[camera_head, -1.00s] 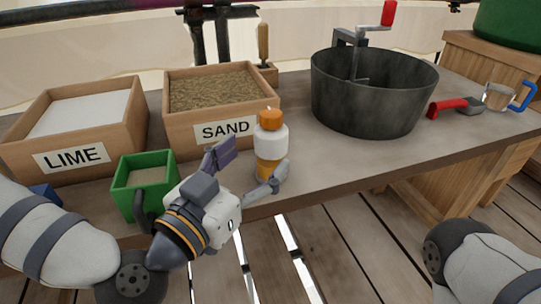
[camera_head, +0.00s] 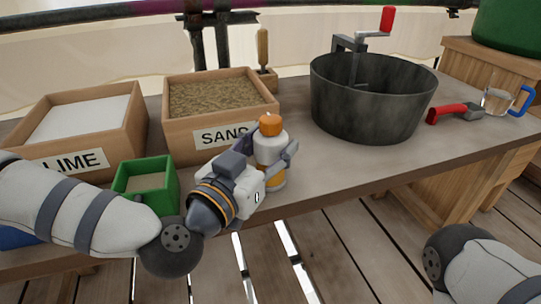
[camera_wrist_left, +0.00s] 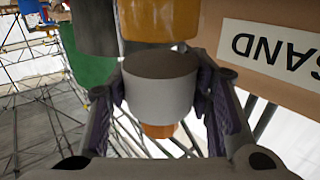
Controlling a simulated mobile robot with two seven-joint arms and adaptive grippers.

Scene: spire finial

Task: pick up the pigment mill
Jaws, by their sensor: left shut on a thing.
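The pigment mill (camera_head: 271,147), a white cylinder with an orange top and an orange lower part, stands upright on the table in front of the sand box. My left gripper (camera_head: 272,158) is around it and shut on its white body. In the left wrist view the mill (camera_wrist_left: 160,90) sits between the two fingers of the left gripper (camera_wrist_left: 160,100). Its lower part is partly hidden by the gripper in the head view. Of my right arm only a link shows at the lower right; its gripper is out of view.
The sand box (camera_head: 220,105) is right behind the mill, and the lime box (camera_head: 85,125) is to its left. A green container (camera_head: 147,187) stands close left of the gripper. A dark mixing tub (camera_head: 372,100), a red-handled tool (camera_head: 447,114) and a blue-handled cup (camera_head: 500,100) are to the right.

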